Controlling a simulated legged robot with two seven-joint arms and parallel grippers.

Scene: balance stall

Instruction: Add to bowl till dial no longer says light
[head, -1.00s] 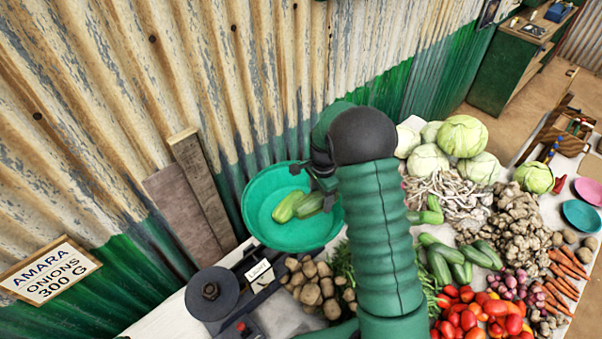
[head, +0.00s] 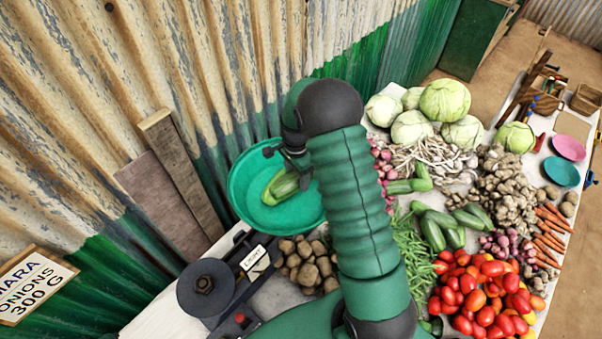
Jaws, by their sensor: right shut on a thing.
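A green bowl (head: 243,205) stands by the wall on the far side of the balance (head: 207,290). A pale green, cucumber-like vegetable (head: 284,188) shows in or over the bowl, with part of another green one beside it. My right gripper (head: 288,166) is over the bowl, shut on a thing. That thing looks like the front vegetable, but the arm hides part of the grip. The balance's small plate (head: 253,257) reads "LIGHT". My left gripper is not in view.
A sign (head: 35,285) on the wall names onions, 300 G. Potatoes (head: 308,264) lie beside the balance. Green cucumbers (head: 435,232), tomatoes (head: 485,295), cabbages (head: 447,100), small red onions (head: 383,165) and carrots (head: 550,235) crowd the table at right.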

